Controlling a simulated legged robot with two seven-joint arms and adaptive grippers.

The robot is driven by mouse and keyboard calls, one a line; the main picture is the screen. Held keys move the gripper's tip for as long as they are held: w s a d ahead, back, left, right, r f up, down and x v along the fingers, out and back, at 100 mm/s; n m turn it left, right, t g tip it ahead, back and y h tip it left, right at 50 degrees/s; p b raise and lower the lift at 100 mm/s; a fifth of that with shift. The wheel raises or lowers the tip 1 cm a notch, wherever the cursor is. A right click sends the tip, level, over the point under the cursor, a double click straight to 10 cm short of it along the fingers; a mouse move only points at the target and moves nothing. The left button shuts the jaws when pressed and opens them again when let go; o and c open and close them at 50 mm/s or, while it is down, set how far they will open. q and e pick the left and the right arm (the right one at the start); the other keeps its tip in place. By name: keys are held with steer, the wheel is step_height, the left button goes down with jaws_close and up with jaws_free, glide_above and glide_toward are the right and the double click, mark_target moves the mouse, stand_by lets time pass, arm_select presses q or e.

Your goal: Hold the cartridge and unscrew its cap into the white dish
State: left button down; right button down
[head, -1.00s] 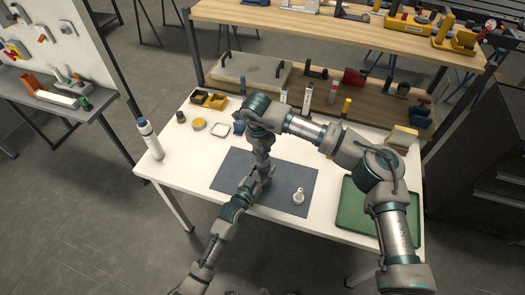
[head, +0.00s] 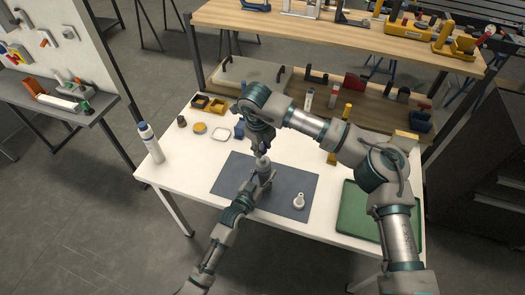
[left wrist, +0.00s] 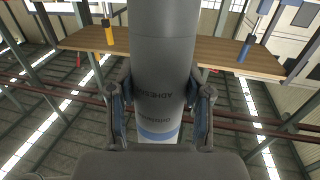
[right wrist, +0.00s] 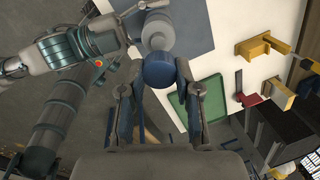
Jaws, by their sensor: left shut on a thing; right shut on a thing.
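The grey cartridge (left wrist: 160,60), marked with dark lettering and a blue band, stands upright in my left gripper (left wrist: 160,105). In the head view, my left gripper (head: 262,181) is shut on it above the dark mat, and the pale cartridge top (head: 263,162) shows. My right gripper (right wrist: 156,82) is shut on the blue cap (right wrist: 158,70). The cap appears apart from the cartridge top (right wrist: 157,32) beyond it. In the head view, my right gripper (head: 263,149) is just above the cartridge.
A white bottle (head: 150,143) with a blue top stands at the table's left. A yellow ring (head: 200,128) and a small dark jar (head: 182,121) are near the dish. A white nozzle (head: 299,200) stands on the mat (head: 232,172). A green tray (head: 352,222) lies at right.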

arm_select(q)
steer(key=c, duration=0.6)
jaws_free()
steer(key=shift+f, duration=0.35)
steer(key=shift+c, duration=0.2)
steer(key=shift+o, duration=1.2)
steer(key=shift+r, duration=0.15)
